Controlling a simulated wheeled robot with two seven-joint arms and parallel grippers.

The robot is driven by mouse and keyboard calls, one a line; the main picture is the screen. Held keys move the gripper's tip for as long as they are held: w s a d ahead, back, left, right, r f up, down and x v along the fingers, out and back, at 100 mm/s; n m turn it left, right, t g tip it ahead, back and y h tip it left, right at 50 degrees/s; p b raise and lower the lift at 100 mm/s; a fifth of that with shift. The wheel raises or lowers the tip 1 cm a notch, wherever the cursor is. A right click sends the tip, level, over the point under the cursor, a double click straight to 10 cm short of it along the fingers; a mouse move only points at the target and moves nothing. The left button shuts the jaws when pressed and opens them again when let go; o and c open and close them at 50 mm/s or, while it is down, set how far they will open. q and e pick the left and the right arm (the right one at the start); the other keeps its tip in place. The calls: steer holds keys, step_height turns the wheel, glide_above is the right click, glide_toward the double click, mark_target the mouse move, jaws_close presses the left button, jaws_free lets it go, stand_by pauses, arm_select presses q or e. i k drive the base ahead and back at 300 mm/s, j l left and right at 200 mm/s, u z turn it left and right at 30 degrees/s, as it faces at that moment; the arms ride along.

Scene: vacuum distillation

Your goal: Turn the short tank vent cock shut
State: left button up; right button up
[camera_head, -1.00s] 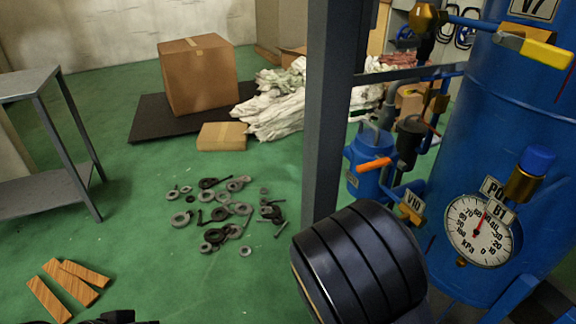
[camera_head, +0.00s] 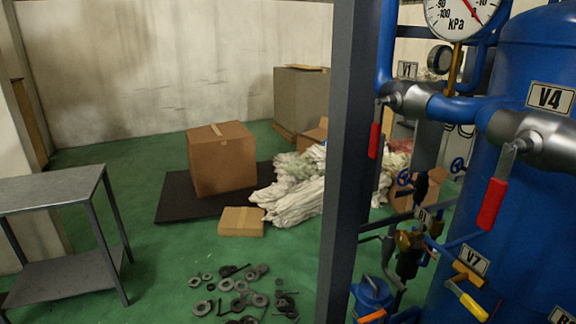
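A large blue tank (camera_head: 528,75) stands at the right, with a V4 tag (camera_head: 550,98) near its top. A steel valve with a red lever (camera_head: 492,203) hanging down sits on the pipe by that tag. Another red lever (camera_head: 375,140) hangs down from a valve by the V1 tag (camera_head: 407,69). A yellow-handled cock (camera_head: 467,300) slants down to the right below the V7 tag (camera_head: 472,260). I cannot tell which of these is the short tank vent cock. A smaller blue vessel (camera_head: 371,297) is cut off at the bottom. Neither gripper shows.
A dark upright post (camera_head: 347,160) stands left of the piping. A pressure gauge (camera_head: 460,12) is at the top. Washers and bolts (camera_head: 240,298) lie on the green floor.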

mark_target(481, 316)
steer(key=i+z, duration=0.1)
steer(key=z, duration=1.3)
steer(key=i+j+z, duration=0.3)
steer(key=k+l, duration=0.05)
